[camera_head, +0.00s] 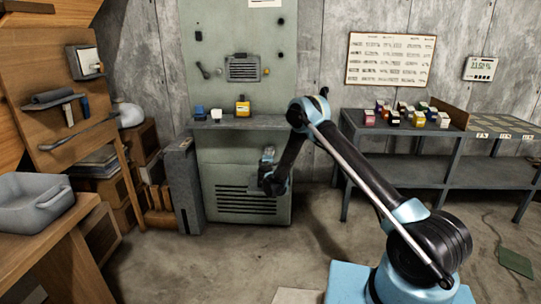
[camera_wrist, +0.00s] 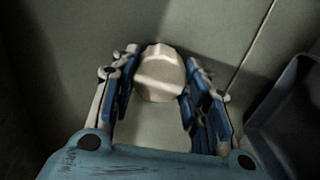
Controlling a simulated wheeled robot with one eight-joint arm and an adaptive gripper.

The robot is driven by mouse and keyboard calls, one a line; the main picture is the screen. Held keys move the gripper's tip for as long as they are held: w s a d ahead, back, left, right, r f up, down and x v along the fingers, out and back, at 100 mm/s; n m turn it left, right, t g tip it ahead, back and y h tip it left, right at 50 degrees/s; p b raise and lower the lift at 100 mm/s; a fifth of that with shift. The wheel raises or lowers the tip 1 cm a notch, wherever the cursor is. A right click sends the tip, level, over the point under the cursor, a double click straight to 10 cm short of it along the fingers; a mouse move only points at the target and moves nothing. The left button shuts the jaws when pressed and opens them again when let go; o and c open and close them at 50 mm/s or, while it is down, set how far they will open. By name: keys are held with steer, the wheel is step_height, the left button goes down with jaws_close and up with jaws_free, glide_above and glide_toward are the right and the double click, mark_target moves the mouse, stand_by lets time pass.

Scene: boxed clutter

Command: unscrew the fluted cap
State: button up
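A cream, rounded cap (camera_wrist: 161,74) shows in the wrist view against a grey-green surface. Its face has a bright ridge across it, and fluting is hard to make out. My gripper (camera_wrist: 160,58) has its two blue-padded fingers apart, one on each side of the cap. A narrow gap shows on the left side; on the right the finger is very close, and I cannot tell whether it touches. In the head view my gripper (camera_head: 269,172) is low in front of the grey-green cabinet (camera_head: 230,160). The cap cannot be made out there.
A ledge (camera_head: 240,123) above holds small bottles, one of them yellow (camera_head: 242,106). A grey side box (camera_head: 182,190) stands left of the cabinet. A metal table (camera_head: 400,143) with coloured boxes stands right. A dark-edged grey part (camera_wrist: 290,110) is at the wrist view's right.

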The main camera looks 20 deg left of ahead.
steer(key=n, duration=0.5)
stand_by(0.3)
steer(key=n, duration=0.5)
stand_by(0.4)
steer(key=shift+f, duration=0.1)
steer(key=shift+s+n, duration=0.1)
steer(key=shift+n, duration=2.5)
